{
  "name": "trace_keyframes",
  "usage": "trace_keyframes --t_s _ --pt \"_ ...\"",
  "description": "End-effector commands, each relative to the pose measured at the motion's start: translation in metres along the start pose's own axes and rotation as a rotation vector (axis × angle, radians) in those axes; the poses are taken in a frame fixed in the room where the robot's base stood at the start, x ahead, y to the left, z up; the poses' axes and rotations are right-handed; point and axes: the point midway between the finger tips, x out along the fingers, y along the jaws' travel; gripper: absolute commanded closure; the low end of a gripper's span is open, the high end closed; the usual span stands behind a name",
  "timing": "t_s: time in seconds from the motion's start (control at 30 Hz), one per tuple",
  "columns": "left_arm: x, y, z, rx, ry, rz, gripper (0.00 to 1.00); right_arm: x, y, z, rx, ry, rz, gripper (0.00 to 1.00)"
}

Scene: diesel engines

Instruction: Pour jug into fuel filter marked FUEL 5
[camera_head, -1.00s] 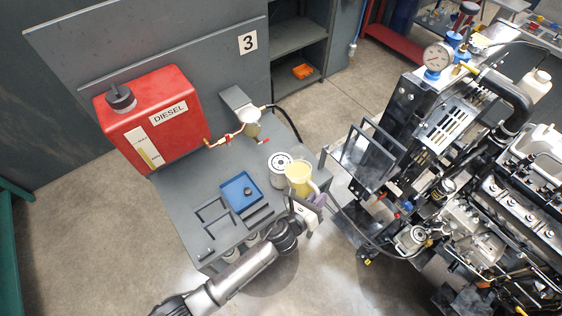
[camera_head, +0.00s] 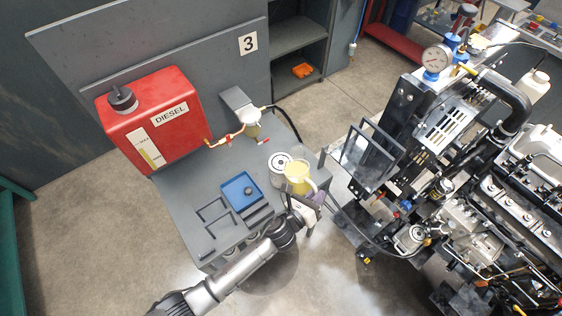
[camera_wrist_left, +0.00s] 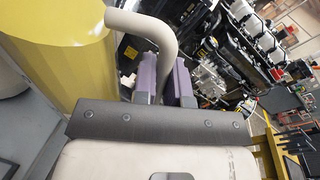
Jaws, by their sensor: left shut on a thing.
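The jug (camera_head: 298,176) holds yellow liquid and looks nearly upright at the right edge of the grey workbench in the head view. My left gripper (camera_head: 318,199) is shut on its handle. In the left wrist view, the yellow jug (camera_wrist_left: 60,55) fills the upper left, and its pale handle (camera_wrist_left: 150,30) runs down to the purple fingers (camera_wrist_left: 165,80). A white round-topped filter (camera_head: 280,162) stands on the bench just left of the jug. No FUEL 5 marking can be read on it. My right gripper is not in view.
A red diesel tank (camera_head: 155,125) and a tap fitting (camera_head: 240,130) are at the back of the bench. A blue tray (camera_head: 232,187) sits on the bench, left of the filter. A large engine (camera_head: 450,190) stands on the right, close to the bench.

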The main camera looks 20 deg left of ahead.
Motion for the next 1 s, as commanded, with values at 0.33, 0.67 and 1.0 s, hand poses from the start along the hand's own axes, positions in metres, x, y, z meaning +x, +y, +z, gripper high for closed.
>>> trace_keyframes --t_s 0.33,0.67,1.0 --pt "0.0008 -0.0002 0.0046 -0.020 0.000 -0.003 1.00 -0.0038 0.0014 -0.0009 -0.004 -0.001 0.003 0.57" --pt "0.0012 0.0014 0.0067 -0.037 0.003 -0.003 1.00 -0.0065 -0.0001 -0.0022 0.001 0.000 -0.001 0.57" --pt "0.0012 0.0018 0.0080 -0.056 0.007 -0.003 1.00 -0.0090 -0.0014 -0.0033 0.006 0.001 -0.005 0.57"
